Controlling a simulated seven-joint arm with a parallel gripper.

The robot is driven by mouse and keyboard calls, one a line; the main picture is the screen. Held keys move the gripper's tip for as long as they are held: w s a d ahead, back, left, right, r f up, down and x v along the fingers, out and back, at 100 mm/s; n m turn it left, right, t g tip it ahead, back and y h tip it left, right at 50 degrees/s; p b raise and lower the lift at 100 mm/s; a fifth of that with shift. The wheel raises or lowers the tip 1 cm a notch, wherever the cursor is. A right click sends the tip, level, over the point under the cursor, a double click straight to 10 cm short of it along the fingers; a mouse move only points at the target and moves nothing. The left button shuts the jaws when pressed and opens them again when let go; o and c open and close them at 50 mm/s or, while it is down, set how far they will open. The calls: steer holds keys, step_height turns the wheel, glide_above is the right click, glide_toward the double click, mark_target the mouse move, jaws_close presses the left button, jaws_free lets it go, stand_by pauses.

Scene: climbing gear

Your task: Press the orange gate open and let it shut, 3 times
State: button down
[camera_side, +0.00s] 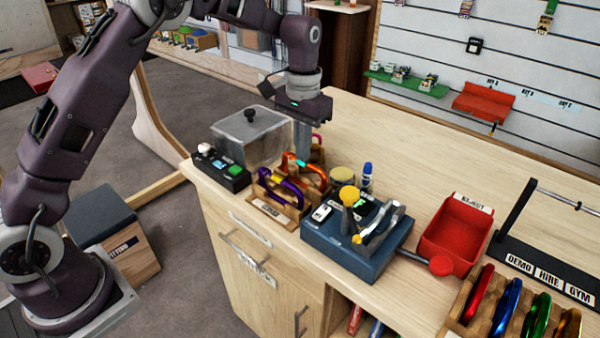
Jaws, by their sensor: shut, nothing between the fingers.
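An orange carabiner (317,171) stands upright in a wooden rack (288,222) near the front edge of the bench. A small teal patch shows near its upper left; I cannot tell whether its gate is open or shut. A purple carabiner (292,189) stands in the same rack in front of it. My gripper (303,155) points down just behind the orange carabiner, its fingers shut with nothing between them. The fingertips are partly hidden by the carabiner, so I cannot tell whether they touch it.
A grey lidded box (247,140) and a black button unit (222,170) are left of the rack. A blue-grey test block (335,241) with a yellow-knobbed lever is right of it, then a red bin (455,235). More carabiners (508,305) stand at front right.

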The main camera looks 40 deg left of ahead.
steer(key=shift+f, duration=0.35)
step_height(320, 180, up, 7)
stand_by(0.4)
stand_by(0.4)
steer(key=f, duration=0.2)
steer(key=s+f, duration=0.1)
steer(key=f, duration=0.1)
steer(key=shift+f, duration=0.25)
stand_by(2.3)
